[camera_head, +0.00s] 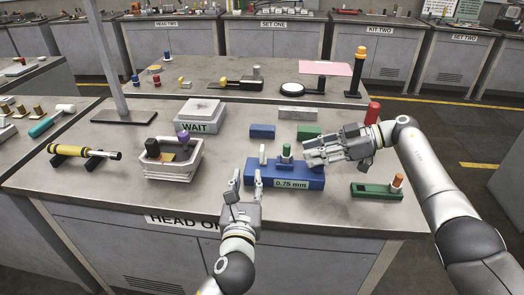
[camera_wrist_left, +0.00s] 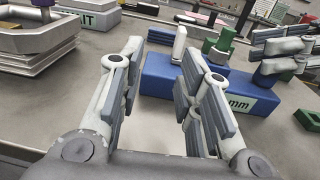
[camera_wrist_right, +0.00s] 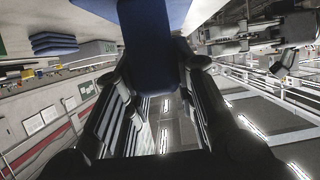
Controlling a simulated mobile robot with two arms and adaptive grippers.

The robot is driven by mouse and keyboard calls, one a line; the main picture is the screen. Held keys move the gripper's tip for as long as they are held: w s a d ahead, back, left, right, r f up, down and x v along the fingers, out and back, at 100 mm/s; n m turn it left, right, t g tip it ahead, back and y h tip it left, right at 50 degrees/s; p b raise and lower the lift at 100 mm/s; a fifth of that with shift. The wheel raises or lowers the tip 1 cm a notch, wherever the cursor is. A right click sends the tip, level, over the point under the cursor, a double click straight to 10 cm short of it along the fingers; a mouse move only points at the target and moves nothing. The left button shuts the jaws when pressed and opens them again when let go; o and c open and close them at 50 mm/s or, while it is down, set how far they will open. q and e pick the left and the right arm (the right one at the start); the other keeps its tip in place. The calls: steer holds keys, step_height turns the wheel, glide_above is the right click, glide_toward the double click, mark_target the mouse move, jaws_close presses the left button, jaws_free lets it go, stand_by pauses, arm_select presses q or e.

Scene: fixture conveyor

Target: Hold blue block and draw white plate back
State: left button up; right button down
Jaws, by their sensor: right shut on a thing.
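The blue block (camera_head: 296,184), labelled 0.75 mm, sits on the grey table; it also shows in the left wrist view (camera_wrist_left: 160,78). A narrow white upright piece, apparently the white plate (camera_head: 262,154), stands at its left end and shows in the left wrist view (camera_wrist_left: 180,43). My right gripper (camera_head: 308,152) reaches in from the right and is shut on the blue block, whose blue face (camera_wrist_right: 154,62) fills the space between the fingers. My left gripper (camera_head: 247,174) is open and empty, in front of the block's left end, short of the white piece.
A green peg (camera_head: 286,150) stands at the block's middle. Behind are a small blue block (camera_head: 262,131) and a grey bar (camera_head: 297,113). A grey tray (camera_head: 171,172) stands left, a green holder (camera_head: 376,191) right. The table between tray and left gripper is clear.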

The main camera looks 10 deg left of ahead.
mark_target(261, 155)
arm_select(q)
steer(key=shift+w+d+r+h, duration=0.15)
steer(key=shift+d+r+h, duration=0.05)
steer(key=shift+d, duration=0.4)
steer(key=shift+w+d+r+h, duration=0.15)
steer(key=shift+d+h, duration=0.05)
steer(key=shift+d, duration=0.35)
steer(key=w, duration=1.1)
steer(key=shift+w, duration=0.4)
jaws_close()
steer(key=shift+a, duration=0.1)
